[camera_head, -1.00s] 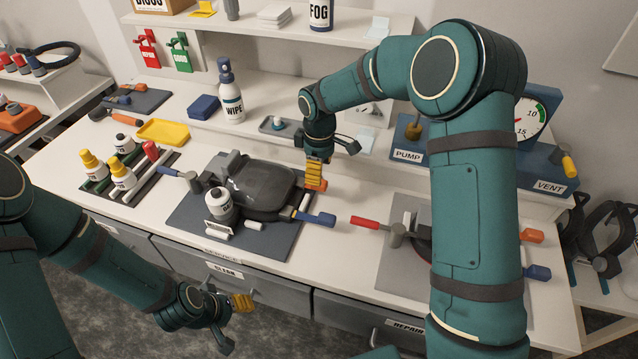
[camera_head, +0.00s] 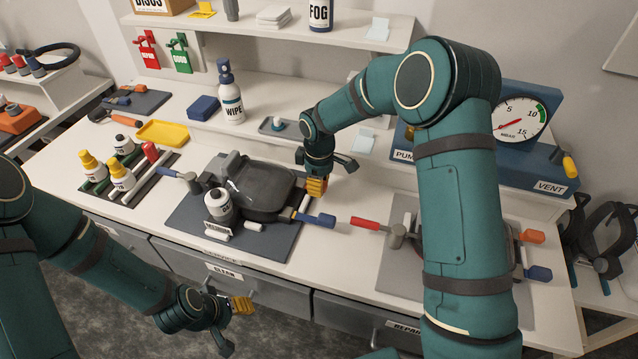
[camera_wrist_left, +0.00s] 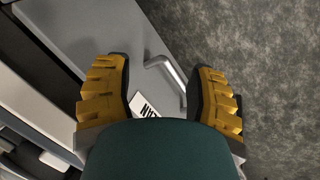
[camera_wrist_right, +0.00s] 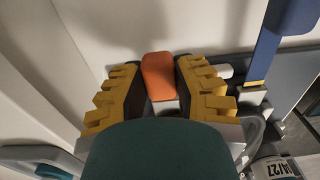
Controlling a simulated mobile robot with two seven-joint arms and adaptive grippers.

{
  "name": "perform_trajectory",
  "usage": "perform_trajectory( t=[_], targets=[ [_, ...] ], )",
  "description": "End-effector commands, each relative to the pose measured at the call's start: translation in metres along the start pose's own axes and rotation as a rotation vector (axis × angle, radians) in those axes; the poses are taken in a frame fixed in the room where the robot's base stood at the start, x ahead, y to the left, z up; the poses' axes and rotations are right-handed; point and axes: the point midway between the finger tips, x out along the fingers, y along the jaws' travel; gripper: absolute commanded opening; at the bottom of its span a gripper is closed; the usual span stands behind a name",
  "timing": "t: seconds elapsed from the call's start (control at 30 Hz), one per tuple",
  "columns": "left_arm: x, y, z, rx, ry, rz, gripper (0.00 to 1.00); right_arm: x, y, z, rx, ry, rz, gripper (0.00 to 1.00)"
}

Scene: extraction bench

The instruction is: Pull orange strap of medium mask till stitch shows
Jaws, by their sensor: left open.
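The dark medium mask (camera_head: 262,185) lies on a grey mat (camera_head: 285,238) in the middle of the bench. My right gripper (camera_head: 316,187) is low beside the mask's right end. In the right wrist view, its fingers (camera_wrist_right: 160,82) lie against both sides of the orange strap tab (camera_wrist_right: 158,72), with no clear gap, so it appears shut on it. The gripper hides this tab in the head view, and any stitch is not visible. My left gripper (camera_head: 236,318) is open and empty in front of the drawers; its fingers also show in the left wrist view (camera_wrist_left: 160,85).
A blue-ended strap (camera_head: 318,220) lies just in front of my right gripper. A red-handled tool (camera_head: 365,223) lies to the right. The wipe bottle (camera_head: 232,100) and pressure gauge box (camera_head: 540,150) stand behind.

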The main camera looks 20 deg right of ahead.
Motion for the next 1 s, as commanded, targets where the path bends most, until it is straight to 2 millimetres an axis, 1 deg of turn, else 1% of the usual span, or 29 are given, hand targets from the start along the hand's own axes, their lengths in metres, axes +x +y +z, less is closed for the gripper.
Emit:
perform_trajectory(
  t=[0.2,0.27,0.43,0.5,0.57,0.87,0.9,0.93,0.97,1.0],
  targets=[
    [0.000,0.000,0.000,0.000,0.000,0.000,0.56,0.001,0.000,0.001,0.000,-0.001,-0.002,0.00],
    [0.000,0.000,0.000,0.000,0.000,0.000,0.56,0.002,0.000,0.005,0.001,-0.002,-0.002,0.00],
    [0.002,-0.001,0.001,0.000,-0.001,0.000,0.56,0.002,-0.001,0.035,0.004,-0.004,-0.004,0.00],
    [0.002,-0.001,0.001,0.000,-0.001,0.000,0.56,0.002,-0.001,0.045,0.002,-0.004,-0.005,0.00],
    [0.002,-0.001,0.001,0.001,-0.001,0.000,0.56,0.002,-0.001,0.050,0.001,-0.005,-0.005,0.00],
    [0.002,-0.001,0.001,0.000,-0.002,0.000,0.56,0.003,-0.001,0.052,0.000,-0.006,-0.005,0.00],
    [0.002,-0.001,0.001,0.000,-0.002,0.000,0.56,0.003,-0.001,0.052,0.000,-0.006,-0.006,0.43],
    [0.002,-0.001,0.001,0.000,-0.002,0.000,0.56,0.003,-0.001,0.052,0.000,-0.006,-0.006,0.54],
    [0.002,-0.001,0.001,0.000,-0.002,0.000,0.56,0.003,-0.001,0.052,0.000,-0.005,-0.005,0.60],
    [0.002,-0.001,0.001,0.000,-0.002,0.000,0.56,0.003,-0.001,0.052,0.000,-0.005,-0.005,0.60]
  ],
)
